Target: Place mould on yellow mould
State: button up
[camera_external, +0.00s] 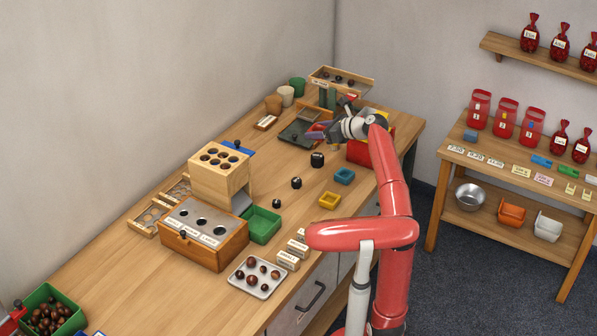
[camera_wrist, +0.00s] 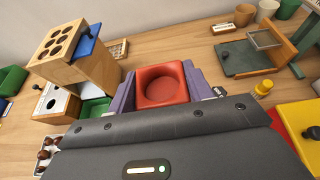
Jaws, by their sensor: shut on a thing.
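My gripper (camera_wrist: 160,88) is shut on a square red mould (camera_wrist: 163,84) with a round hollow, between its purple fingers. In the external view my gripper (camera_external: 316,132) is held out over the far part of the table, and the red mould is mostly hidden there. The yellow mould (camera_external: 330,200) lies on the table near the front edge, well apart from my gripper and closer to the camera. A blue mould (camera_external: 344,176) lies just beyond it. I cannot make out the yellow mould in the wrist view.
Several small black pieces (camera_external: 317,159) stand left of the moulds. A wooden block with holes (camera_external: 220,176) and a green tray (camera_external: 262,225) stand farther left.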

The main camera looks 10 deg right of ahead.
jog(key=b, duration=0.1)
send_over(330, 197)
notch_tip(330, 197, down, 15)
jog(key=b, duration=0.5)
jog(key=shift+r+b, duration=0.1)
jog(key=shift+b, duration=0.25)
jog(key=shift+f+b, duration=0.75)
jog(key=shift+f, duration=1.55)
jog(key=shift+f, duration=0.2)
jog(key=o, duration=1)
jog(key=shift+r, duration=0.1)
